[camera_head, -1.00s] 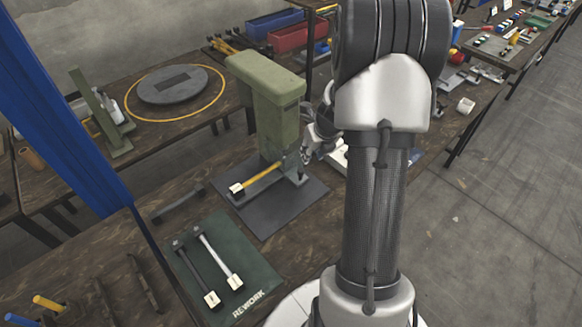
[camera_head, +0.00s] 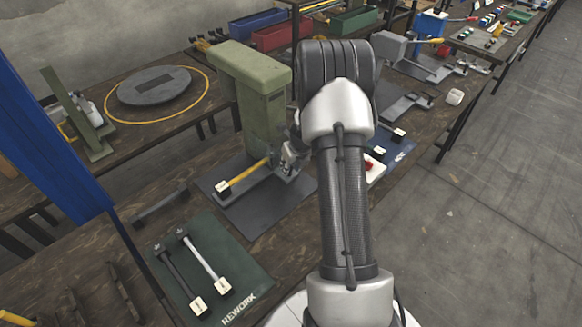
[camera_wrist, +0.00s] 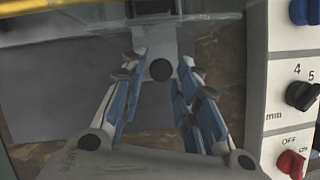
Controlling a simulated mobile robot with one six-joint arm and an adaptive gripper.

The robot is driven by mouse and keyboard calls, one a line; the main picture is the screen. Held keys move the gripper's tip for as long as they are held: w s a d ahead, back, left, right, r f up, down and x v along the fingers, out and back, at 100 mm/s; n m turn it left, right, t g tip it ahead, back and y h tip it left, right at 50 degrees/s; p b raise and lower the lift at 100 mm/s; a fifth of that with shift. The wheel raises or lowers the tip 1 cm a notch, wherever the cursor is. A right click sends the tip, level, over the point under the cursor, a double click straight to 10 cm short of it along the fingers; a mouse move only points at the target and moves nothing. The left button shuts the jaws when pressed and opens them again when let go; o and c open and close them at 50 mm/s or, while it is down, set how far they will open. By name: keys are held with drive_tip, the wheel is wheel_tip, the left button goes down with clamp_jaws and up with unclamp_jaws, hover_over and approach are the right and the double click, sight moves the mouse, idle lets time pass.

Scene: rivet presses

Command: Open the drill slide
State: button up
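The green press (camera_head: 258,105) stands on a dark mat (camera_head: 262,208) in the head view. A yellow-handled bar (camera_head: 245,175) with a pale block (camera_head: 222,187) on its end reaches out from its foot. I cannot tell for sure which part is the drill slide. My gripper (camera_head: 290,155) is low beside the right of the press, partly hidden by my arm. In the wrist view, my gripper's blue-and-white fingers (camera_wrist: 161,72) are spread on either side of a grey piece with a dark round spot. Whether they touch it is unclear. A yellow bar (camera_wrist: 40,6) crosses the top left.
A white panel (camera_wrist: 286,95) with blue, black and red knobs stands close on the right in the wrist view. A green REWORK mat (camera_head: 207,262) with two bars lies in front of the press. A blue post (camera_head: 55,130) stands at left. Floor is free at right.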

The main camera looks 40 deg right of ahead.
clamp_jaws()
idle(0.4)
